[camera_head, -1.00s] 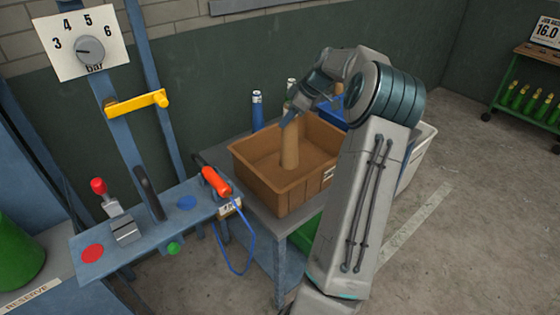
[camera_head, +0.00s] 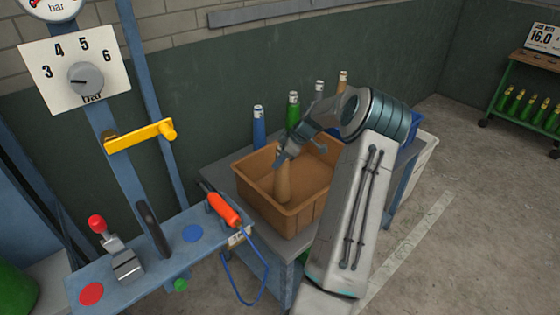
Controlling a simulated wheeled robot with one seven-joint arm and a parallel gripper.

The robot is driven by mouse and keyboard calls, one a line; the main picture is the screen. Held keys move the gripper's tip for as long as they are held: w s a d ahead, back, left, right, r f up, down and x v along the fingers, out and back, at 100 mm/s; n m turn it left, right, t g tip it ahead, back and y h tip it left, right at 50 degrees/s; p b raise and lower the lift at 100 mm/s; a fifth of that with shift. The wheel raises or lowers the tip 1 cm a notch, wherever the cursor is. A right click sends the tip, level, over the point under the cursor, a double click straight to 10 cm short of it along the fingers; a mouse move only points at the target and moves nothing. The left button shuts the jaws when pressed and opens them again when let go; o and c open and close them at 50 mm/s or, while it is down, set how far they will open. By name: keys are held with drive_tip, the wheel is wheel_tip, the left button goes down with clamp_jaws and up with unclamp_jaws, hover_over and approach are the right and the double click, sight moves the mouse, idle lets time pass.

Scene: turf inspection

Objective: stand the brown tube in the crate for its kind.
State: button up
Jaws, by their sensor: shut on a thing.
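The brown tube (camera_head: 283,184) stands close to upright inside the brown crate (camera_head: 291,221), with its lower end down at the crate's floor. I cannot tell whether it touches the floor. My gripper (camera_head: 282,158) is shut on the tube's upper end, which its fingers partly hide. The crate rests on a grey table (camera_head: 222,180), and its right side is partly hidden by my arm.
Blue (camera_head: 258,127), green (camera_head: 293,110), grey (camera_head: 319,90) and tan (camera_head: 342,82) tubes stand behind the crate. A blue crate (camera_head: 414,127) and a white bin (camera_head: 424,150) are to the right. At left is a bench with a red-knobbed lever (camera_head: 97,223) and an orange handle tool (camera_head: 222,208).

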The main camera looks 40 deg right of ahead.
drive_tip(key=shift+f, duration=1)
drive_tip(key=o, duration=1.2)
